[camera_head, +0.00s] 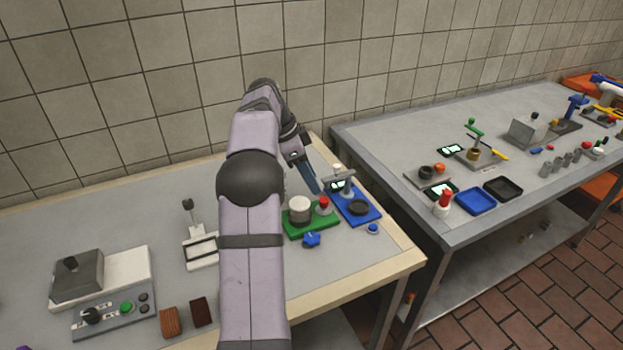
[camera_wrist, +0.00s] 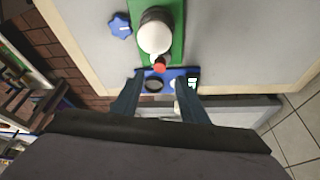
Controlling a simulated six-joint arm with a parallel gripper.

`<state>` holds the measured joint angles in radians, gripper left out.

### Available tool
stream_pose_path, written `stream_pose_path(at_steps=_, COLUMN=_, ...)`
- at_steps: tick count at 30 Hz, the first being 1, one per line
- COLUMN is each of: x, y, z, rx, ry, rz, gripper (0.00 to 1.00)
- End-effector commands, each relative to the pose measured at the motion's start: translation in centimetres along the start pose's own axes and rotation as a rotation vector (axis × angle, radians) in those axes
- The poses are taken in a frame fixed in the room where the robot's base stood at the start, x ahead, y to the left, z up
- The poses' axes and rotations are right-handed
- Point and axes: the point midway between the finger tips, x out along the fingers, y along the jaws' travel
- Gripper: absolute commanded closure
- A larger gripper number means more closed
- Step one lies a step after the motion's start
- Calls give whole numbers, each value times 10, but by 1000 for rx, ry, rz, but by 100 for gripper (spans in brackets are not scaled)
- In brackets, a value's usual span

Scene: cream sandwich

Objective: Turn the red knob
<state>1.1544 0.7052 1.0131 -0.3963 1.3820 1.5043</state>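A small red knob (camera_head: 323,203) stands on a green base plate (camera_head: 322,223) near the right end of the near table. In the wrist view the red knob (camera_wrist: 159,66) shows beside a white cylinder (camera_wrist: 155,35), partly in front of it. My gripper (camera_head: 308,178) is above the area behind the green base, beside the blue base. In the wrist view my gripper (camera_wrist: 161,78) is open, its two dark blue fingers apart with no object held between them. The red knob lies just beyond the fingertips, between their lines; contact is not visible.
A blue base (camera_head: 372,215) with a black round dish (camera_head: 358,207) and a grey upright part adjoins the green base. A blue star-shaped knob (camera_head: 311,239) sits in front. A lever device (camera_head: 200,245) stands left. A second table (camera_head: 400,160) holds several other devices.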

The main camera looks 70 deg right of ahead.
Motion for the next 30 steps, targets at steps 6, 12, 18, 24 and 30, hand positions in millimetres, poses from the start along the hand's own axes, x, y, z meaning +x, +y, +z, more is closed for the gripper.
stream_pose_path(at_steps=6, x=-13, y=4, z=-18, rx=23, ry=1, rz=4, gripper=60)
stream_pose_path(at_steps=12, x=-54, y=16, z=-66, rx=90, ry=8, rz=-10, gripper=60)
stream_pose_path(at_steps=18, x=-68, y=68, z=-93, rx=128, ry=-36, rz=86, gripper=60)
stream_pose_path(at_steps=24, x=-37, y=94, z=-65, rx=-26, ry=-140, rz=48, gripper=60)
stream_pose_path(at_steps=30, x=12, y=85, z=-14, rx=-443, ry=-189, rz=-147, gripper=60)
